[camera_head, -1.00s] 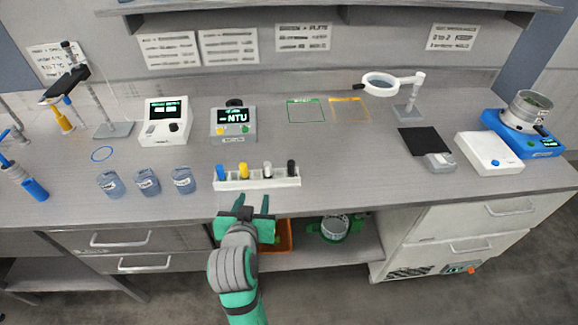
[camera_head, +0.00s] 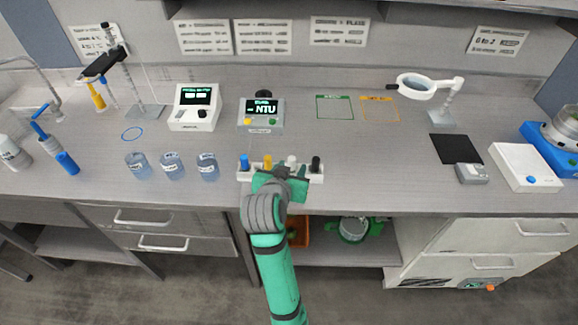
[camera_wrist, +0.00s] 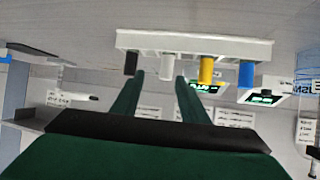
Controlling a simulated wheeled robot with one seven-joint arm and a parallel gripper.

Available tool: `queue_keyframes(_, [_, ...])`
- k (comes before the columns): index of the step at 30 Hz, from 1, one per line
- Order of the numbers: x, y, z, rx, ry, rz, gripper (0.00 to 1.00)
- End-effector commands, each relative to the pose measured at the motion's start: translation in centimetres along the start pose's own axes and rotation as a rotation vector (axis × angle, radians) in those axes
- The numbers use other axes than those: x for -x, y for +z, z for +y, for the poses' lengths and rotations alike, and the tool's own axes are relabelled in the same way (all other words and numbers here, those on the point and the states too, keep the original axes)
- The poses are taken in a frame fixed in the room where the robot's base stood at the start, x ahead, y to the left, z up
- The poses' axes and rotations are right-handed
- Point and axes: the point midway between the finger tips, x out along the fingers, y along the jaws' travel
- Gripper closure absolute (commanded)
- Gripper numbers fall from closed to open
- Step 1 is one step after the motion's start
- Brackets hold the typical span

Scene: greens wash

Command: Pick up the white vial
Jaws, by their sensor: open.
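The white vial (camera_head: 291,161) stands in a white rack (camera_head: 244,176) near the front edge of the bench, between the yellow vial (camera_head: 267,161) and the black vial (camera_head: 316,164). In the wrist view, the white vial (camera_wrist: 167,67) hangs in an inverted-looking picture, between the tips of my gripper's fingers (camera_wrist: 160,82). My gripper (camera_head: 284,178) is open at the front of the rack in the head view and hides part of it. I cannot tell whether the fingers touch the vial. The blue vial (camera_head: 244,161) is at the rack's left end.
Several labelled jars (camera_head: 172,166) stand left of the rack. The turbidity meter (camera_head: 261,115) is behind it. A magnifier (camera_head: 416,86) and a white scale-like box (camera_head: 524,167) are to the right.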

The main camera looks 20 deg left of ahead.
Motion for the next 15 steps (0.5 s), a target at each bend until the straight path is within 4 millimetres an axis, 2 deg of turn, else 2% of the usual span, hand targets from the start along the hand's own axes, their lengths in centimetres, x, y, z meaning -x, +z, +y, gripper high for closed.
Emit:
queue_keyframes(7, [-3.3,-0.2,-1.1,0.007,-0.008,-0.002,0.6])
queue_keyframes(15, [-4.2,-0.2,-0.5,0.003,-0.002,-0.001,0.6])
